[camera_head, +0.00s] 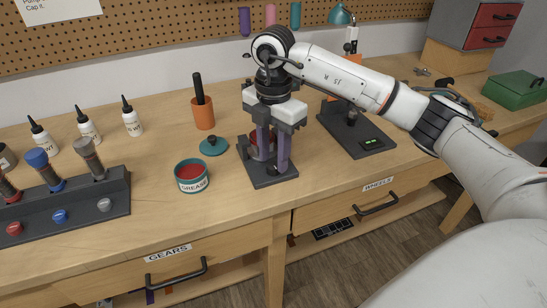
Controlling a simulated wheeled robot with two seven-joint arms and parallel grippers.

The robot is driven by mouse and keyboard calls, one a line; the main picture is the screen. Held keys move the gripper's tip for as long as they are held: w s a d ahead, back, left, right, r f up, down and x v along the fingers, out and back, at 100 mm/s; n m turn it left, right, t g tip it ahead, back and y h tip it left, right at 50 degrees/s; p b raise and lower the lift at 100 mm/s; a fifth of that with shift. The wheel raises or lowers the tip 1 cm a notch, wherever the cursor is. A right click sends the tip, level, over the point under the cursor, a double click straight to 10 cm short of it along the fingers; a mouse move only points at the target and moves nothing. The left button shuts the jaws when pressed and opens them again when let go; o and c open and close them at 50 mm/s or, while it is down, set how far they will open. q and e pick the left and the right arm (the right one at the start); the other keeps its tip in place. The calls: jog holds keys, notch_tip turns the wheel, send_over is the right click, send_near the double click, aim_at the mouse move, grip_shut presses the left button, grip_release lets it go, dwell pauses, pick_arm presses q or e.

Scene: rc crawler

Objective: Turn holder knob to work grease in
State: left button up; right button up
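My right gripper (272,160) points straight down over the holder (255,178), a dark stand on the bench. Its two purple-grey fingers stand apart, with their tips low at the holder. A reddish part (254,140) shows behind the fingers, mostly hidden. The holder knob is not clearly visible, so I cannot tell whether the fingers grip it. An open teal grease tin (192,184) with reddish contents stands left of the holder. Its teal lid (213,146) lies behind it. My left gripper is not in view.
An orange cup (203,117) with a dark-handled tool stands behind the lid. Several white bottles (132,122) and a dark rack (90,205) are at left. A dark device (356,132) with a green display stands right of the holder. Bench space before the tin is clear.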

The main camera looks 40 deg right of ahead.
aim_at(274, 164)
notch_tip(274, 164, up, 9)
dwell(0.3)
dwell(0.5)
